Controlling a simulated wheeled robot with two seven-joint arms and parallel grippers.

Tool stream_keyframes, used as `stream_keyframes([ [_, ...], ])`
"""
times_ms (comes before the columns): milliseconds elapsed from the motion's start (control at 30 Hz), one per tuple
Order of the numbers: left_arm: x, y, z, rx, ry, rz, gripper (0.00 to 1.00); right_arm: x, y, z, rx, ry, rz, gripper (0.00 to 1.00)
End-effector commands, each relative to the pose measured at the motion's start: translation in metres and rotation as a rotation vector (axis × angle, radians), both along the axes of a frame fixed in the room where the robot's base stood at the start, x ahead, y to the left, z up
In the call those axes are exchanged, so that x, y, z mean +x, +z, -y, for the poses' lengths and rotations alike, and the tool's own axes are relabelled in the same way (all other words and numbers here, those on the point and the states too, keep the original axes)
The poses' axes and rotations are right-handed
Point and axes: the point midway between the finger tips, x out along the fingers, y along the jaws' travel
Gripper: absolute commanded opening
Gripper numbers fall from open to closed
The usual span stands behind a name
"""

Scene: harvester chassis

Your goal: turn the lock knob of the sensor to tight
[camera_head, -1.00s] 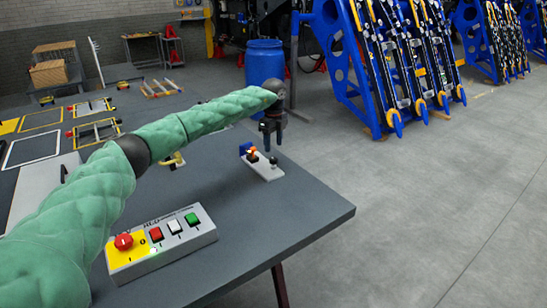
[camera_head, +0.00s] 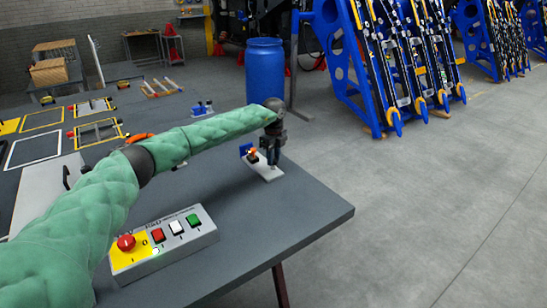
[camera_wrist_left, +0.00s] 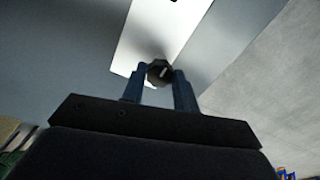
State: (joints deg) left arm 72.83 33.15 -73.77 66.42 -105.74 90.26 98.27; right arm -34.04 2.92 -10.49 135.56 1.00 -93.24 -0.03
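The sensor (camera_head: 248,150) stands on a small white plate (camera_head: 266,174) near the far right edge of the grey table; it has blue and orange parts. The lock knob (camera_wrist_left: 160,72) is dark with a pale mark and sits over the white plate in the left wrist view. My left gripper (camera_head: 273,164) points down over the plate beside the sensor and hides the knob in the head view. In the wrist view its two fingers (camera_wrist_left: 160,84) stand on either side of the knob, very close to it. Whether they press on it cannot be told. My right gripper is not in view.
A control box (camera_head: 163,243) with a red stop button and coloured buttons stands at the table's front. Frames and small parts lie on the left. A blue barrel (camera_head: 264,70) and blue racks (camera_head: 345,60) stand beyond the table (camera_head: 240,230).

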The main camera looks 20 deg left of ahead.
Motion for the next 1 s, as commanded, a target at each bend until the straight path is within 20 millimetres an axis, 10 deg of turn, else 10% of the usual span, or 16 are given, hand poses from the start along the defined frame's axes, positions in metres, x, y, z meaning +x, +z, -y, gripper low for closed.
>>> stream_keyframes([
  [633,0.000,-0.002,0.000,-0.001,-0.126,0.001,0.07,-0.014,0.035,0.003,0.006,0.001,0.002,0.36],
  [1000,0.001,-0.002,0.000,0.000,-0.422,0.003,0.07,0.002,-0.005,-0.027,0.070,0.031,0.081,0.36],
])
